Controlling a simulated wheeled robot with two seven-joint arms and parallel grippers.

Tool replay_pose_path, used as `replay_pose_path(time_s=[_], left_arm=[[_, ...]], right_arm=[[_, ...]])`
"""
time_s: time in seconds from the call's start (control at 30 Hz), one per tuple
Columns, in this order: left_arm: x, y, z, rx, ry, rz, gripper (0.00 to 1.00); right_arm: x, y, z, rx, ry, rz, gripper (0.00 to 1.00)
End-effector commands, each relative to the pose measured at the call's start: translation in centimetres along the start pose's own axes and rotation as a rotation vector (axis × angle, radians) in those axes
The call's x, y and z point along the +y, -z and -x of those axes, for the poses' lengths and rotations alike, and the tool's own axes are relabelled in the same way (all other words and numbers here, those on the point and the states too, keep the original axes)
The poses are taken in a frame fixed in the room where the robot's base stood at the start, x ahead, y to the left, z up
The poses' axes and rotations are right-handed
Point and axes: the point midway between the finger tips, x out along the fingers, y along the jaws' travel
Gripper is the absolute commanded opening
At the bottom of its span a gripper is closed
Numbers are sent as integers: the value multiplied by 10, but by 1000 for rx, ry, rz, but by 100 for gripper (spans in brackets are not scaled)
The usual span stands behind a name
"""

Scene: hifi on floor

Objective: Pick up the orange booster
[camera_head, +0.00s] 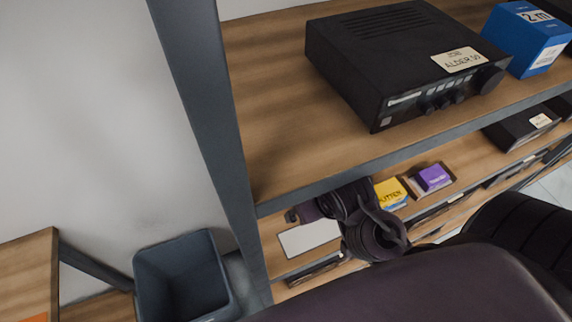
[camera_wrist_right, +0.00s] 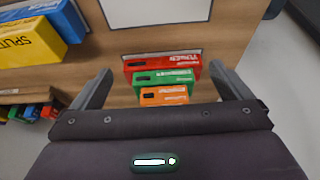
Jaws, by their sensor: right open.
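The orange booster (camera_wrist_right: 164,96) shows in the right wrist view as a small orange box with a pale label. It is the nearest of a short row, in front of a green box (camera_wrist_right: 166,79) and a red box (camera_wrist_right: 162,66), on a wooden shelf. My right gripper (camera_wrist_right: 160,72) is open, with one finger on each side of this row and a gap to the boxes on both sides. Nothing is held. In the head view I cannot see the orange booster; my right arm covers much of the lower shelf. My left gripper is out of view.
A yellow splitter box (camera_head: 390,193) and a purple box (camera_head: 433,178) stand on the lower shelf beside a white panel (camera_head: 308,238). The upper shelf carries a black amplifier (camera_head: 400,65) and a blue box (camera_head: 527,40). A shelf post (camera_head: 205,120) and a bin (camera_head: 183,278) stand left.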

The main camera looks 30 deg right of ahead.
Motion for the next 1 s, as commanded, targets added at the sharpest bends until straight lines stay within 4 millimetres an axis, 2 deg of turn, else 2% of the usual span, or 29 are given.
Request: replay_pose_path(time_s=[0.13, 0.2, 0.4, 0.67, 0.83, 0.9, 1.0], left_arm=[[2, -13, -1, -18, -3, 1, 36], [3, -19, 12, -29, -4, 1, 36], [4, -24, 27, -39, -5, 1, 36], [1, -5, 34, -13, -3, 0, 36], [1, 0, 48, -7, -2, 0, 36], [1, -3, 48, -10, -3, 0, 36], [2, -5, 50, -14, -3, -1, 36]], right_arm=[[-1, 21, -8, 5, 2, -3, 98], [-1, 37, -9, 3, 2, -4, 98], [0, 67, -24, 0, 2, -2, 98], [0, 84, -32, 0, 1, 0, 98], [-1, 111, -40, 1, 2, -1, 98], [0, 106, -56, -5, 1, 0, 98], [0, 106, -68, -3, 1, 0, 98]])
